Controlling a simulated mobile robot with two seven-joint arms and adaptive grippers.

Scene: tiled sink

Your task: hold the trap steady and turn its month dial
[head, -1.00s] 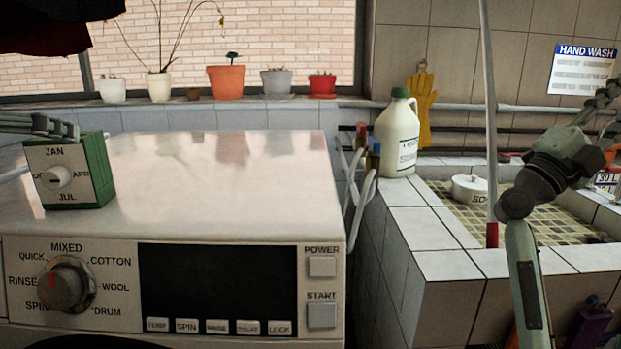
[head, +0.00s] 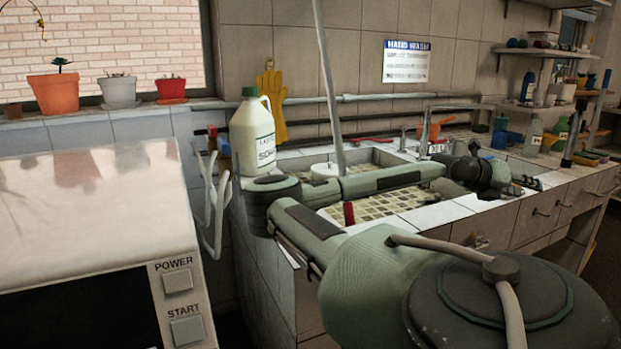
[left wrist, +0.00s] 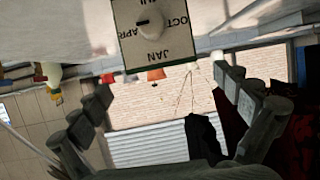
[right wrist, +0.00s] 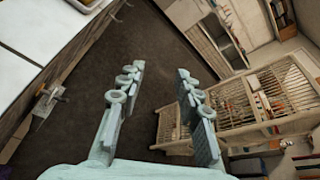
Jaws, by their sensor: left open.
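The trap (left wrist: 152,45) is a green-edged box with a pale face lettered with months and a dial (left wrist: 150,20) at its middle. It shows only in the left wrist view, upside down, at the top on the pale washing machine top. Its upper part is cut off by the frame. My left gripper (left wrist: 165,95) is open and empty, its two fingers spread below the trap in the picture, apart from it. My right gripper (right wrist: 160,70) is open and empty over the floor; in the head view it shows small (head: 515,183) at the sink's right side.
The washing machine (head: 85,205) stands at left in the head view. A white jug (head: 252,135) stands on the tiled sink edge, beside a leaning pole (head: 330,90). My right arm stretches across the sink front. A wooden rack (right wrist: 255,105) stands beyond dark floor in the right wrist view.

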